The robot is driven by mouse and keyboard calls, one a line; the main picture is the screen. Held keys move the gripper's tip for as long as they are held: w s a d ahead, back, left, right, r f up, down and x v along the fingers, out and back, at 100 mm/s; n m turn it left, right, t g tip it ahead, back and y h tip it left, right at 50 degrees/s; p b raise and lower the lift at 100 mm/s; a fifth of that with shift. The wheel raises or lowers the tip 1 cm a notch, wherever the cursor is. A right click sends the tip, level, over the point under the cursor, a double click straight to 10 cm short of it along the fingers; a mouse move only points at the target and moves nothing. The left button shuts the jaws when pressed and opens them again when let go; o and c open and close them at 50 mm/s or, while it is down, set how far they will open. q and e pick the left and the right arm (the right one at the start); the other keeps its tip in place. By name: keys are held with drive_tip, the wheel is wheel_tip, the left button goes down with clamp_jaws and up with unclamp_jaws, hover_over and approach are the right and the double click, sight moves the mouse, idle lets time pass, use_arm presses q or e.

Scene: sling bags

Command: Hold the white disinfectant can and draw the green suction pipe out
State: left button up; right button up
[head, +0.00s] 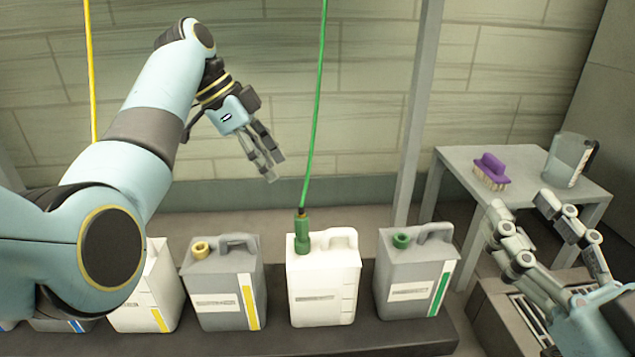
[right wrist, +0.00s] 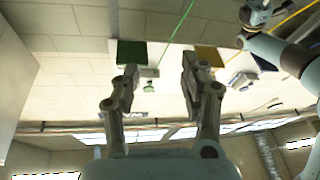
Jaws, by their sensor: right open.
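The white can (head: 325,285) stands on the dark bench, with its handle at top right. The green suction pipe (head: 302,232) sits upright in the can's opening, and its green hose (head: 316,110) runs up out of view. My left gripper (head: 270,173) hangs above and left of the pipe, apart from it and holding nothing visible; its fingers lie close together, and I cannot tell if they are shut. My right gripper (head: 521,206) is open and empty, far right of the can, before the grey table. Its spread fingers also show in the right wrist view (right wrist: 158,75).
A grey can with a green cap and stripe (head: 406,280) stands right of the white can; a grey can with a yellow cap (head: 222,290) stands left. The grey table (head: 463,160) holds a purple brush (head: 490,168) and a clear jug (head: 566,160). A grey post (head: 415,115) rises behind.

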drive_tip(key=w+d+f+n+g+h, duration=0.2)
drive_tip(key=w+d+f+n+g, duration=0.15)
drive_tip(key=w+f, duration=0.75)
drive_tip(key=w+d+f+g+h, duration=0.1)
drive_tip(key=w+d+f+h, duration=0.1)
drive_tip(key=w+d, duration=0.4)
drive_tip(key=w+d+f+g+h, duration=0.2)
drive_tip(key=w+d+f, duration=0.15)
drive_tip(key=w, duration=0.45)
drive_tip(key=w+d+r+g+h, duration=0.2)
drive_tip(key=w+d+r+h, duration=0.1)
drive_tip(key=d, duration=0.4)
drive_tip(key=w+d+r+m+g+h, duration=0.1)
drive_tip(key=w+d+r+g+h, duration=0.1)
drive_tip(key=w+d+g, duration=0.3)
drive_tip(key=w+d+r+h, duration=0.2)
drive_tip(key=d+r+h, duration=0.1)
drive_tip(key=d, duration=0.5)
drive_tip(key=n+g+y, duration=1)
drive_tip(key=n, duration=0.1)
approach(349, 232)
drive_tip(key=x, duration=0.7)
drive_tip(key=w+x, duration=0.1)
drive_tip(key=x, duration=0.2)
drive_tip(key=shift+s+d+f, duration=0.1)
drive_tip(key=shift+f, duration=0.2)
